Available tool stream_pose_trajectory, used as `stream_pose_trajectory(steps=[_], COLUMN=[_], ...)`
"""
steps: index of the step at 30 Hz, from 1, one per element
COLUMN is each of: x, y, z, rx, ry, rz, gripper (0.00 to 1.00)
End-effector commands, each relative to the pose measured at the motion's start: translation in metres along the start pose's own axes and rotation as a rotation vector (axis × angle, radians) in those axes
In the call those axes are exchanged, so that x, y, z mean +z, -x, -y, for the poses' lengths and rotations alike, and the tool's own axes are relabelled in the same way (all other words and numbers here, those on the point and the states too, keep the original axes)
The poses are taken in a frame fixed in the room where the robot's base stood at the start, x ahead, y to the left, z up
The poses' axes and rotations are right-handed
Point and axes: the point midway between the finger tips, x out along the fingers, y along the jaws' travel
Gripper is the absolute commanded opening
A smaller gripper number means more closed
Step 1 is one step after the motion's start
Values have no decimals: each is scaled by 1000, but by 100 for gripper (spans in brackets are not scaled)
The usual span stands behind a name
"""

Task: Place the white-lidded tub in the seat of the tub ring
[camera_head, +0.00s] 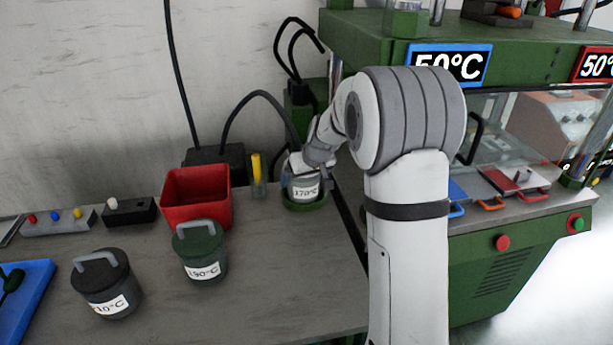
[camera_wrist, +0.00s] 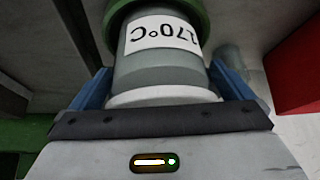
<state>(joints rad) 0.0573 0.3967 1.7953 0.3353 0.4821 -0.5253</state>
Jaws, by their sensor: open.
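The white-lidded tub (camera_head: 303,183) is grey, with a 170°C label, and stands upright in the green tub ring (camera_head: 305,206) at the back right of the table. In the wrist view the tub (camera_wrist: 160,75) shows its label upside down, its pale lid near the jaws and the green ring (camera_wrist: 197,12) around its far end. My gripper (camera_wrist: 165,88) is open, with one blue finger on each side of the tub's lid end. Contact with the fingers cannot be made out. My wrist covers the tub's top in the head view.
A green-lidded 190°C tub (camera_head: 201,252) and a black-lidded tub (camera_head: 105,285) stand at the front left. A red bin (camera_head: 196,198) and a yellow-topped item (camera_head: 257,175) are left of the ring. The green press (camera_head: 500,270) is at right. The table's front middle is clear.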

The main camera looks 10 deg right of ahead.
Motion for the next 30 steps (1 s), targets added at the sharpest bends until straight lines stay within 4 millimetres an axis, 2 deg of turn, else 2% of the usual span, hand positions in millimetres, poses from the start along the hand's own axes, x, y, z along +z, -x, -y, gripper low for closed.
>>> stream_pose_trajectory(steps=[5,15,18,23,26,29,30], x=[-2,-2,-2,0,10,40,58], y=[17,90,106,120,130,147,156], z=[0,0,0,1,7,22,30], rx=[1,1,0,0,-1,-1,2], ry=[0,1,2,1,-7,-26,-38], rz=[-3,-4,-2,0,14,52,73], gripper=[100,100,100,100,100,100,100])
